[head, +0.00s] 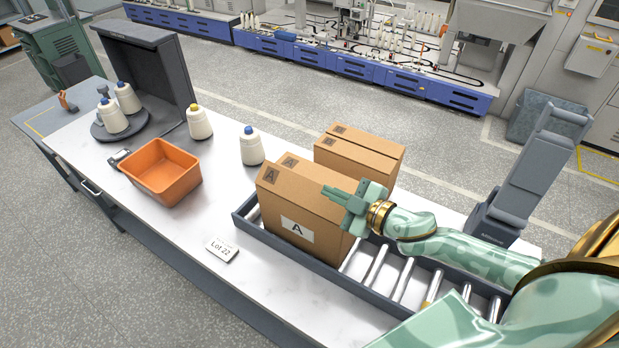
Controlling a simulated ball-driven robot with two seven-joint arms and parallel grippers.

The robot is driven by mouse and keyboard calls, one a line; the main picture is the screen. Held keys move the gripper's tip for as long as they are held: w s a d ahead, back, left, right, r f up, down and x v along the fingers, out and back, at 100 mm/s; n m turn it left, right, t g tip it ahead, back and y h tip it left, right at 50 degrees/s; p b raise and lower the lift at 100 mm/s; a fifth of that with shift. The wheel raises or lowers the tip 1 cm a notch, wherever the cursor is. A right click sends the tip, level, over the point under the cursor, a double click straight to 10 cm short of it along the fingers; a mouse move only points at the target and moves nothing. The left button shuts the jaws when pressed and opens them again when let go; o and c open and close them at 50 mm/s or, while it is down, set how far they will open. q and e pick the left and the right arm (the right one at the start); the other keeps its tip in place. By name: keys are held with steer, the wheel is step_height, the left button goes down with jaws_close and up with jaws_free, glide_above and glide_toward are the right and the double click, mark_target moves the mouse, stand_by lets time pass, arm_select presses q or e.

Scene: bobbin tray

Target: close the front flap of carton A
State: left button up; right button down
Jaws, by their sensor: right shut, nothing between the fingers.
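Carton A (283,211) is a brown cardboard box with a white "A" label (297,229) on its front. It stands on the roller conveyor (384,277). A panel with a dark "A" square (270,175) shows at its upper left, and another panel edge shows behind it. I cannot tell clearly whether the front flap stands up or lies folded. My right gripper (331,193) is shut and empty, at the upper right of carton A, its fingers pointing left across the top. Whether it touches the cardboard is unclear. The gripper hides the carton's upper right part. My left gripper is not in view.
A second brown carton (358,151) stands just behind carton A. A white cone with a blue top (251,147), an orange bin (162,174) and a "Lot 22" card (222,249) are to the left. A dark upright stand (530,175) is at right.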

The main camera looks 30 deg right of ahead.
mark_target(313, 190)
steer(key=x, duration=0.4)
steer(key=shift+r+p, duration=0.2)
steer(key=shift+p, duration=0.1)
steer(key=x, duration=0.4)
steer(key=shift+w+d+f, duration=0.15)
steer(key=shift+w, duration=0.1)
steer(key=shift+w+d+f, duration=0.1)
steer(key=shift+d+f, duration=0.15)
steer(key=shift+f, duration=0.3)
steer(key=shift+w+d+f, duration=0.15)
steer(key=shift+d+f, duration=0.15)
steer(key=shift+f, duration=0.3)
steer(key=shift+w+d+f+b, duration=0.1)
steer(key=shift+d+f+b, duration=0.3)
steer(key=shift+w+d+f, duration=0.1)
steer(key=shift+w, duration=0.05)
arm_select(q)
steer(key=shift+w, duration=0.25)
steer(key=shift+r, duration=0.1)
